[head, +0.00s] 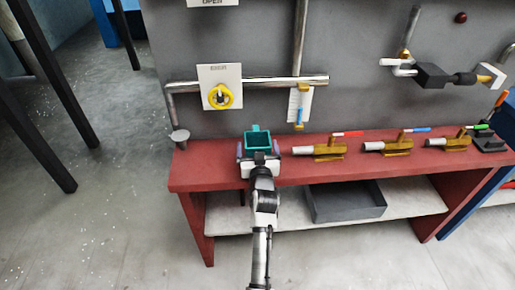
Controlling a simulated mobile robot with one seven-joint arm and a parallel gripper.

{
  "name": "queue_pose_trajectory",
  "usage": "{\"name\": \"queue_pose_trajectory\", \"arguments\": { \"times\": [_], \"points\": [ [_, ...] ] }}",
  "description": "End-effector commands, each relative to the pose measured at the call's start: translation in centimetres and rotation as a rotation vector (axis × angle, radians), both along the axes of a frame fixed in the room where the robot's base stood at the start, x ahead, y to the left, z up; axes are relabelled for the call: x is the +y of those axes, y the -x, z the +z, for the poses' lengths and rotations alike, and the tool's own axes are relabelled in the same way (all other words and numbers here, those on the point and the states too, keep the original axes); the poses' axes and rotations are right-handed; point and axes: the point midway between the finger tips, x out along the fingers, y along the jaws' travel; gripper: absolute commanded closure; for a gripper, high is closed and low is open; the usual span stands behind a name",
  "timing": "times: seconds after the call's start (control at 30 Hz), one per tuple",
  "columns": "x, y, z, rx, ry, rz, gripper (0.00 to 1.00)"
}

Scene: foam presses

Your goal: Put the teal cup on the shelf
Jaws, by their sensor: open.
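The teal cup (257,139) stands on the red bench top near its left end, with a teal part like a handle at its far side. My gripper (258,150) is at the cup from the front, its fingers apart on the left and right of it. The gripper hides the cup's lower front, and I cannot tell whether the fingers touch it. A pale shelf (408,200) runs below the bench top; whether this is the task's shelf is not clear.
A dark grey tray (345,213) sits on the pale shelf. Several brass valve-like parts with coloured handles, such as one (322,150), lie on the red bench (222,178) to the right. Pipes and a yellow ring (221,97) are on the wall behind.

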Motion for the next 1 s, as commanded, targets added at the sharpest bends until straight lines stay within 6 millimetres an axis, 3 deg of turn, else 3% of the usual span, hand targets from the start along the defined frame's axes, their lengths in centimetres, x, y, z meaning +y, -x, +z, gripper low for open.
{"name": "queue_pose_trajectory", "arguments": {
  "times": [0.27, 0.7, 1.0],
  "points": [
    [0.0, 0.4, 0.2, 0.0, 0.0, 0.0, 0.06],
    [0.0, 8.9, -0.1, 0.001, 0.0, -0.001, 0.06],
    [0.0, 11.9, 0.2, 0.001, 0.0, 0.0, 0.06]
  ]
}}
